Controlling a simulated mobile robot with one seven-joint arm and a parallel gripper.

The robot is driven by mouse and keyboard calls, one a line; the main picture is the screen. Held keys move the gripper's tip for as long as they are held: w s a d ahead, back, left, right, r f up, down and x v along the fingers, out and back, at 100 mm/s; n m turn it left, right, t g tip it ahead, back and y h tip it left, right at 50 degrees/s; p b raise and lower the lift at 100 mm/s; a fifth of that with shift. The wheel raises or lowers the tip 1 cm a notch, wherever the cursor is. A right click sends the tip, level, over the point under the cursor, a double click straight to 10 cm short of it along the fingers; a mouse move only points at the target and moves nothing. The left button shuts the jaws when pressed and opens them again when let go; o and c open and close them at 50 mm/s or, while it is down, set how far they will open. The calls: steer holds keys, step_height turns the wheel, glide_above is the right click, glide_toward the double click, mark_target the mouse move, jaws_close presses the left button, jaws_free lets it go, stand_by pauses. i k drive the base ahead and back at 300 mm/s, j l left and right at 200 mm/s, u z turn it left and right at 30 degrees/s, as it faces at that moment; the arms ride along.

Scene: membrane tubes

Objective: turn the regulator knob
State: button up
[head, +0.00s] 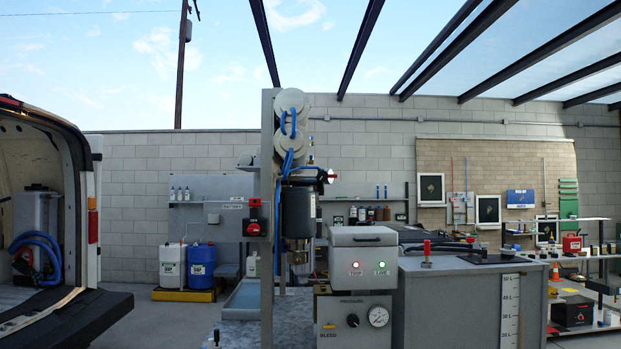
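The regulator knob (352,320) is a small round black knob on the front of a grey panel (350,338) marked PRESSURE. A round white dial gauge (378,316) sits just right of the knob; its reading is too small to tell. A grey box (362,258) with a red lamp and a green lamp, both lit, stands above the panel. My gripper is not in view, and nothing visible touches the knob.
A grey post (267,240) with pale tubes (291,103), blue hoses and a dark canister (298,212) stands left of the panel. A grey tank (455,305) stands right. A van (45,225) is at far left. Open floor (150,318) lies between van and post.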

mark_target(322, 176)
steer(key=i+z, duration=0.15)
steer(key=i, duration=0.3)
steer(key=i+j+z, duration=0.1)
steer(key=i, duration=0.35)
steer(key=j, duration=0.05)
